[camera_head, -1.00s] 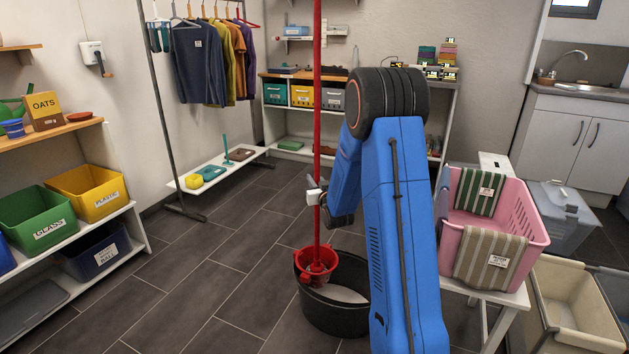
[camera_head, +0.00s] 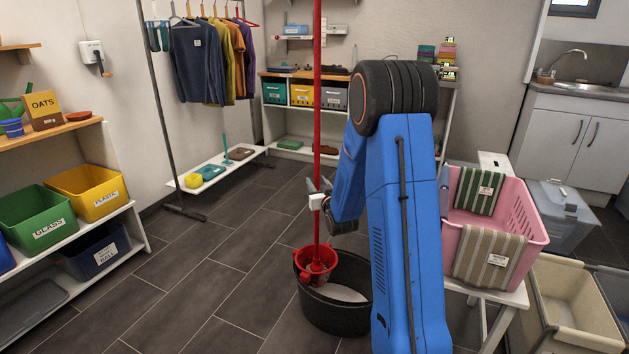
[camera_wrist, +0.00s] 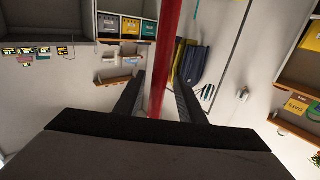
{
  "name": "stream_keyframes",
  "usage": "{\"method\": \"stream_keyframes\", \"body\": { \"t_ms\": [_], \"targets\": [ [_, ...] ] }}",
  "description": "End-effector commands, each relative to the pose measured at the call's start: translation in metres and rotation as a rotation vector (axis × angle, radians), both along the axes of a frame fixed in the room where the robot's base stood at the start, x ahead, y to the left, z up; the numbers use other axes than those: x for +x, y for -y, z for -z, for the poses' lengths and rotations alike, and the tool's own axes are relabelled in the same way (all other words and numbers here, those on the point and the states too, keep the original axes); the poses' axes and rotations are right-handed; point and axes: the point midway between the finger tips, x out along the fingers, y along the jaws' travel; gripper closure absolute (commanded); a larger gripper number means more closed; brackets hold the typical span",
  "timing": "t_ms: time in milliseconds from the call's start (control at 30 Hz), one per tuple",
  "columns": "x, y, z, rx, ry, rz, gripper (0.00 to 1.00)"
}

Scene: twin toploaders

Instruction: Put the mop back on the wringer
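The mop's red pole (camera_head: 317,110) stands upright, or nearly so. Its lower end is inside the red wringer (camera_head: 303,262), which sits at the left rim of the black bucket (camera_head: 335,318); the wringer's wall partly hides the mop head. My gripper (camera_head: 319,187) is at the pole, above the wringer. In the wrist view the red pole (camera_wrist: 165,60) passes between the two fingers of my gripper (camera_wrist: 158,78). The fingers are apart, with a clear gap on the pole's left side. Contact on the right side cannot be told.
A pink basket (camera_head: 535,235) with striped cloths stands on a white stand right of my arm. A clothes rack (camera_head: 160,110) stands at the back left, and shelves with bins line the left. The floor (camera_head: 210,290) left of the bucket is clear.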

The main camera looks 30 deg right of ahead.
Motion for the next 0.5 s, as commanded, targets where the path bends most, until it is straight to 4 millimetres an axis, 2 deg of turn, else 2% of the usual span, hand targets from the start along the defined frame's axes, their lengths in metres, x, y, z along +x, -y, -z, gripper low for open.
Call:
{"method": "stream_keyframes", "body": {
  "t_ms": [33, 200, 333, 500],
  "targets": [
    [-0.011, -0.002, 0.0, 0.0, 0.0, 0.0, 0.64],
    [-0.043, -0.008, 0.0, 0.0, -0.001, 0.0, 0.64],
    [-0.062, -0.012, 0.0, 0.0, 0.0, 0.001, 0.64],
    [-0.076, -0.014, 0.0, 0.0, -0.001, 0.001, 0.64]
  ]
}}
